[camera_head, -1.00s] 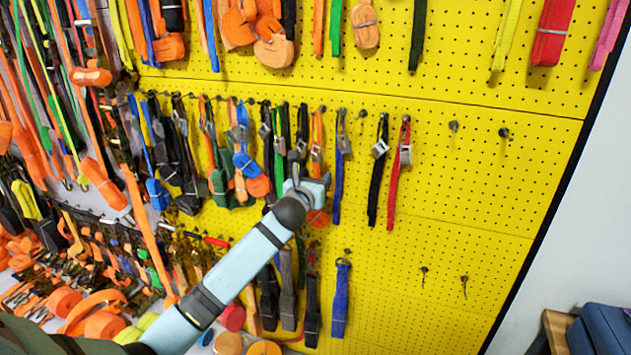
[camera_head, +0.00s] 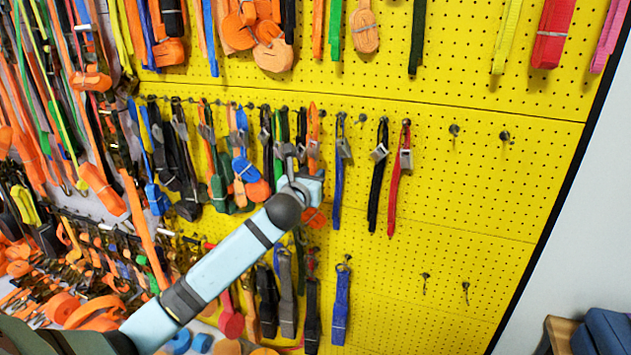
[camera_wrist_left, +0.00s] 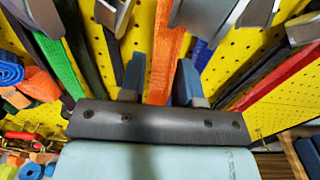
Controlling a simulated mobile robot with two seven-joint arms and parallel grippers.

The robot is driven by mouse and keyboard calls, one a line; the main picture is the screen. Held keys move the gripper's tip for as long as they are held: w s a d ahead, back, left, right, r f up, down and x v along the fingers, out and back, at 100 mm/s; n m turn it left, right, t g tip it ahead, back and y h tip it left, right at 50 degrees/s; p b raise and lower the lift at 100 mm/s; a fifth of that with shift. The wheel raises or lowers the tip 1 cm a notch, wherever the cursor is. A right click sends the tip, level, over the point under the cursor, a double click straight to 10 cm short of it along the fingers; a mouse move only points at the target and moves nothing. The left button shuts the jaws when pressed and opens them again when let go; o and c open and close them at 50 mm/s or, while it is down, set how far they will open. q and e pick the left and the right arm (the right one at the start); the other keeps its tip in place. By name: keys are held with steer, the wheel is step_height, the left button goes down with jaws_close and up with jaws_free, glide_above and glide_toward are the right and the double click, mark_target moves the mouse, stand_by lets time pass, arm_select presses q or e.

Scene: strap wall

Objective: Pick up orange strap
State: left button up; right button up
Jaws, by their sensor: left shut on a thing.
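The orange strap (camera_head: 314,122) is at the yellow pegboard in the middle row, with a metal buckle and a folded orange part low down (camera_head: 315,218). My left gripper (camera_head: 303,166) is in front of it and hides its middle. In the left wrist view, the orange strap (camera_wrist_left: 165,50) runs between the two fingers of my left gripper (camera_wrist_left: 161,75), which is shut on it. Whether the strap's top loop is still on its hook cannot be told. My right gripper is not in view.
A blue strap (camera_head: 338,185) hangs close on the right, then a black strap (camera_head: 377,180) and a red strap (camera_head: 395,190). Green and black straps crowd the left side. Bare pegboard (camera_head: 480,200) with several empty hooks lies further right. A grey-white wall (camera_head: 580,230) is beyond.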

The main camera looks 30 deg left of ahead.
arm_select(q)
steer(key=b+v, duration=0.2)
steer(key=v, duration=1.3)
steer(key=shift+s+r, duration=0.2)
steer(key=shift+s, duration=0.15)
steer(key=shift+w+d, duration=0.1)
steer(key=shift+d, duration=0.05)
